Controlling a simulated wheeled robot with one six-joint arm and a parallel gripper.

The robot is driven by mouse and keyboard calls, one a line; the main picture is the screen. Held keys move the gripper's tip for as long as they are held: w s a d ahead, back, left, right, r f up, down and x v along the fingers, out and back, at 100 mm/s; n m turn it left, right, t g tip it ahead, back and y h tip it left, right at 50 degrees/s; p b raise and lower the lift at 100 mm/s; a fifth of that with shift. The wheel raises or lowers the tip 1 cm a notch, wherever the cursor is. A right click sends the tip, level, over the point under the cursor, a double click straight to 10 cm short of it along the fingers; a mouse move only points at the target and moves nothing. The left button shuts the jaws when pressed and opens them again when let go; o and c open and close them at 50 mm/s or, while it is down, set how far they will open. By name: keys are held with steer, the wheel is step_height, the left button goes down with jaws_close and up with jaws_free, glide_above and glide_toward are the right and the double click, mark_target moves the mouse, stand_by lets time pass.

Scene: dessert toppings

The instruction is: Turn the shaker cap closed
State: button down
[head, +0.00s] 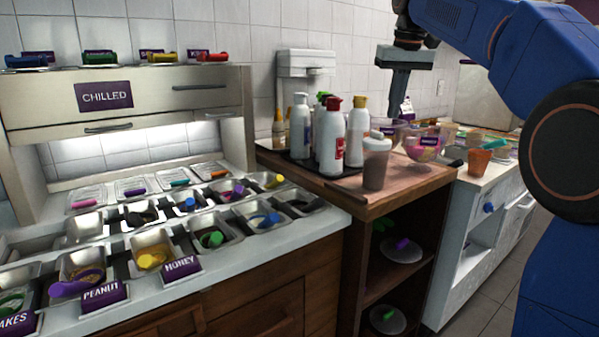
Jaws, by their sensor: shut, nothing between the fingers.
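The shaker (375,170) stands upright near the front of the wooden counter. It has a cloudy brownish body and a pale grey cap on top. The cap is too small in the view to tell how it is turned. My gripper (397,96) hangs above and behind the shaker in the picture, pointing down. It is shut and empty, and a gap shows between it and the cap.
Several sauce bottles (331,136) stand on a dark tray just left of the shaker. A pink bowl (424,149) sits to its right, with an orange cup (479,162) farther right. The wooden counter's front (400,188) is clear. Topping pans (152,245) fill the left counter.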

steer(key=shift+s+x, duration=0.2)
steer(key=shift+x, duration=0.7)
steer(key=shift+s+x, duration=0.25)
steer(key=shift+x, duration=0.65)
steer(key=shift+s+x, duration=0.2)
steer(key=shift+x, duration=0.65)
steer(key=shift+w+a+f, duration=0.2)
steer(key=shift+w+a, duration=0.05)
steer(key=shift+w, duration=0.3)
steer(key=shift+s+a, duration=0.25)
steer(key=shift+a, duration=0.4)
steer(key=shift+w+a, duration=0.1)
steer(key=shift+a, duration=0.6)
steer(key=shift+s+a, duration=0.1)
steer(key=shift+s, duration=0.3)
steer(key=w+v, duration=0.1)
steer(key=v, duration=0.5)
steer(key=shift+w, duration=0.25)
steer(key=shift+r, duration=0.1)
